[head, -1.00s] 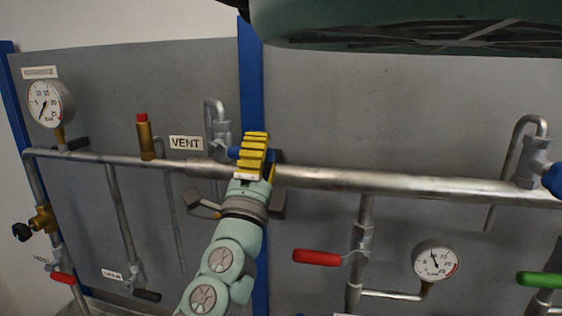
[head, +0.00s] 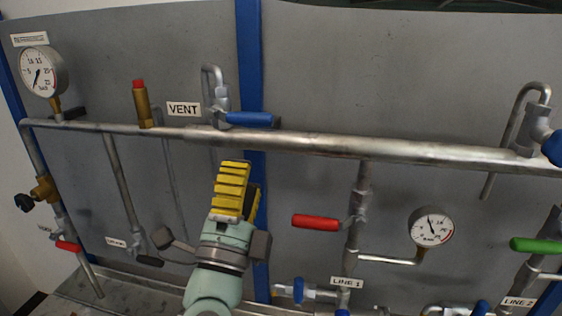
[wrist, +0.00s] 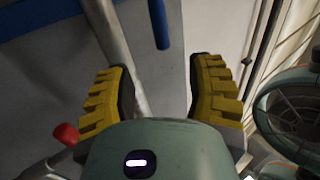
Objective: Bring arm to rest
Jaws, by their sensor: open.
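My gripper (head: 236,190) is in the lower middle of the head view, below the long horizontal pipe (head: 330,146) and in front of the panel. Its yellow ribbed fingers point up. In the wrist view the two fingers (wrist: 163,85) stand apart with nothing between them. My gripper is apart from the blue-handled valve (head: 250,119) beside the VENT label, which lies above it. My mint-green arm reaches up from the bottom edge of the head view.
A red lever (head: 316,222) is to the right of my gripper. A pressure gauge (head: 431,227) and a green lever (head: 535,245) are further right. Another gauge (head: 40,72) is at the upper left. Small blue-handled valves (head: 299,290) are at the bottom.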

